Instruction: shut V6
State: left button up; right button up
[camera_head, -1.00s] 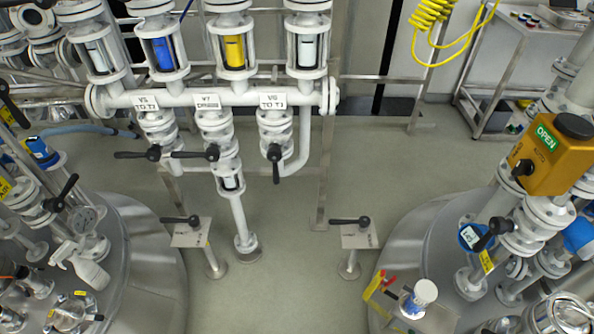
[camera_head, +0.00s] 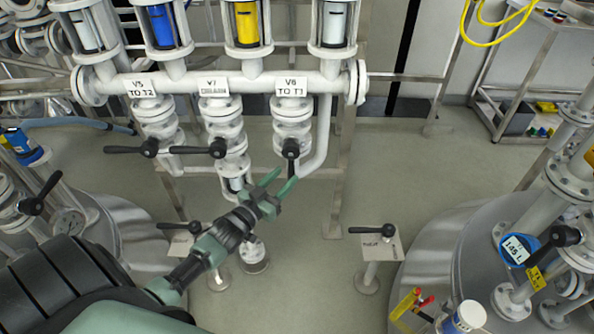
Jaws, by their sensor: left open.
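The valve V6 (camera_head: 291,130) is the rightmost of three white valves under the horizontal white pipe, below its label "V6 TO T1" (camera_head: 291,87). Its black lever (camera_head: 290,152) points down, along its vertical pipe. My left gripper (camera_head: 282,180) is green and reaches up from the lower left. Its two fingers are open around or just in front of the lever's lower end, which they partly hide. I cannot tell whether they touch it. My right gripper is not in view.
Valves V5 (camera_head: 157,128) and V7 (camera_head: 218,128) are left of V6, their black levers pointing left. Two short stands with black levers (camera_head: 370,231) rise from the floor below. Tank tops stand at both sides.

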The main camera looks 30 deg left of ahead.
aim_at(289, 173)
pick_arm(q)
jog(key=shift+w, duration=2.25)
jog(key=shift+f, duration=0.1)
grip_shut()
